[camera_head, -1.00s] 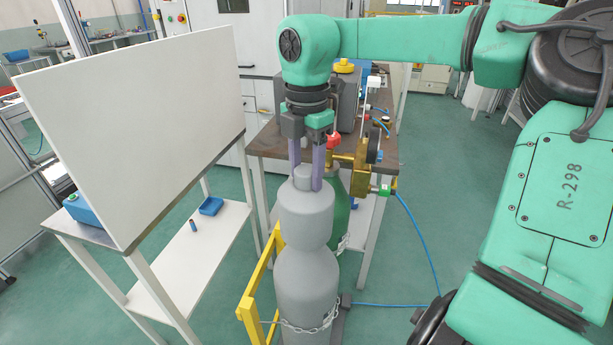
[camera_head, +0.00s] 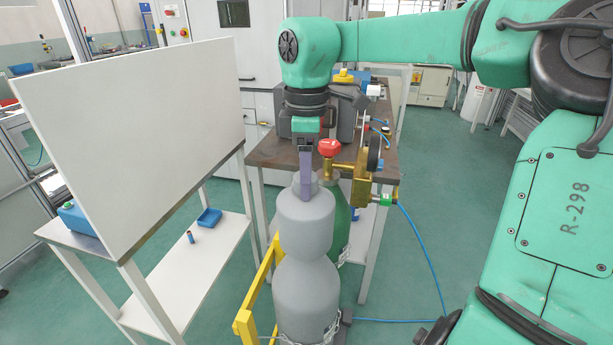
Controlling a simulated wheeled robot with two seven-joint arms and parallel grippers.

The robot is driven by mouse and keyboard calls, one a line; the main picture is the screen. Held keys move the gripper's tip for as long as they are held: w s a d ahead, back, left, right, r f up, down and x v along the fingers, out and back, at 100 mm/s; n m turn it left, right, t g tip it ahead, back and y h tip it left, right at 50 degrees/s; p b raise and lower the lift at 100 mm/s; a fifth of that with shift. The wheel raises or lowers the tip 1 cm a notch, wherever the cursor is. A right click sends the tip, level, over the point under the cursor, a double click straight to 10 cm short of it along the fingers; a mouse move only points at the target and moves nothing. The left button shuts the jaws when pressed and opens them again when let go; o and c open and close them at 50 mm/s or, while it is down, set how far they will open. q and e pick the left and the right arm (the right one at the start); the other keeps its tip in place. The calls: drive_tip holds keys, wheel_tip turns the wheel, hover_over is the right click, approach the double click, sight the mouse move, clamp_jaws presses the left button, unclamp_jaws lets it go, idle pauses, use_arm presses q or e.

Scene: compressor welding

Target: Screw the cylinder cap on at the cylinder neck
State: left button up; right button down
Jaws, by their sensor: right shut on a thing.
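The grey cylinder (camera_head: 306,290) stands upright at the lower middle, held by a chain. The cylinder cap (camera_head: 305,218), also grey and dome-shaped, sits upright over the cylinder's neck, hiding the neck. My right gripper (camera_head: 306,190) comes down from above and is shut on the top of the cap. Its purple fingers are seen nearly edge-on, one in front of the other, and cover part of the cap's top. How far the cap's thread is engaged cannot be seen. My left gripper is not in view.
A green cylinder with a red knob (camera_head: 330,147) and brass regulator (camera_head: 363,185) stands close behind to the right. A yellow rail (camera_head: 262,285) is at the left. A white panel (camera_head: 140,130) on a table stands further left. A brown workbench (camera_head: 268,152) is behind.

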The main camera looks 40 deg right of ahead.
drive_tip(key=shift+c, duration=0.9)
unclamp_jaws()
drive_tip(key=shift+s+f, duration=0.2)
drive_tip(key=shift+f, duration=0.25)
drive_tip(key=shift+s+a+r, duration=0.15)
drive_tip(key=shift+a, duration=0.05)
drive_tip(key=shift+d, duration=0.1)
drive_tip(key=shift+w+r, duration=0.25)
drive_tip(key=shift+r, duration=0.2)
wheel_tip(320, 180, up, 14)
drive_tip(key=p, duration=0.2)
drive_tip(key=shift+s+p, duration=0.15)
drive_tip(key=shift+p, duration=0.2)
